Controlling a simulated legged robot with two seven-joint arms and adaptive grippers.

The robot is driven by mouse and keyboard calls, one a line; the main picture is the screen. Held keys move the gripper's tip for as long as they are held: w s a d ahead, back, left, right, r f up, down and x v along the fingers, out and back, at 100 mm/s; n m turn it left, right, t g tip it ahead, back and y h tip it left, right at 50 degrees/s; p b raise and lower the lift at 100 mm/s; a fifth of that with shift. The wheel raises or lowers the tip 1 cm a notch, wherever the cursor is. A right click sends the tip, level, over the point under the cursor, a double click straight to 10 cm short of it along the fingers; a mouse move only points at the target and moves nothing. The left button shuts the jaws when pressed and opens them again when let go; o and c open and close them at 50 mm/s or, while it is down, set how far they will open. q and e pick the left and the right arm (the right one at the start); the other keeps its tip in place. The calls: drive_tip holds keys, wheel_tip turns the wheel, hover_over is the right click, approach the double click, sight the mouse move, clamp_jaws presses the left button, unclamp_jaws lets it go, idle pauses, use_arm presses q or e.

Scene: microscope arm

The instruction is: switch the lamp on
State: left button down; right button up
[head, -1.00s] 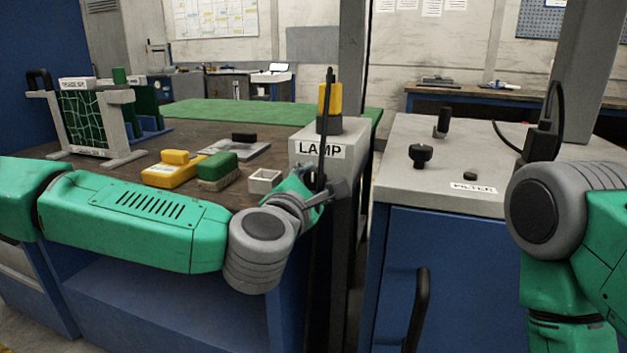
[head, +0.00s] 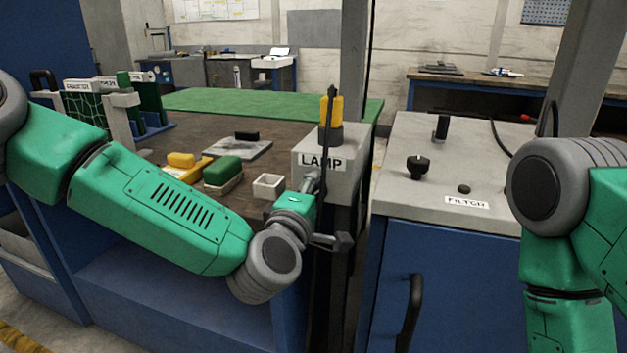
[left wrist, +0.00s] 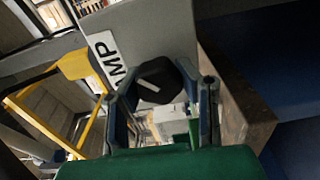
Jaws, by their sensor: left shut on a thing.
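The grey lamp box (head: 345,165) stands at the right end of the workbench, with a white "LAMP" label (head: 321,162) on its front. In the left wrist view, a black knob with a white line (left wrist: 157,82) sits on the box face beside the label (left wrist: 107,60). My left gripper (head: 312,183) is at the front of the box below the label. In the left wrist view its fingers (left wrist: 161,98) stand on either side of the knob and are shut on it. In the head view the arm hides the knob. My right gripper is out of view.
A yellow-and-black piece (head: 331,110) with a dark cable stands on the box. A white tray (head: 268,187), a green-topped brush (head: 222,172) and a yellow block (head: 181,160) lie left of the box. The grey cabinet (head: 400,150) on the right carries black knobs.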

use_arm(q)
drive_tip(key=m, duration=0.1)
drive_tip(key=m+p, duration=0.1)
drive_tip(key=m, duration=0.1)
drive_tip(key=m+p, duration=0.1)
drive_tip(key=m, duration=0.1)
drive_tip(key=shift+s+d+f, duration=0.2)
drive_tip(key=shift+s+d, duration=0.1)
drive_tip(key=shift+s, duration=0.05)
drive_tip(key=shift+f+m+p, duration=0.2)
drive_tip(key=shift+m+p, duration=0.9)
drive_tip(key=shift+m, duration=0.8)
drive_tip(key=c, duration=1.1)
unclamp_jaws()
drive_tip(key=shift+w+r, duration=0.1)
drive_tip(key=shift+r, duration=0.1)
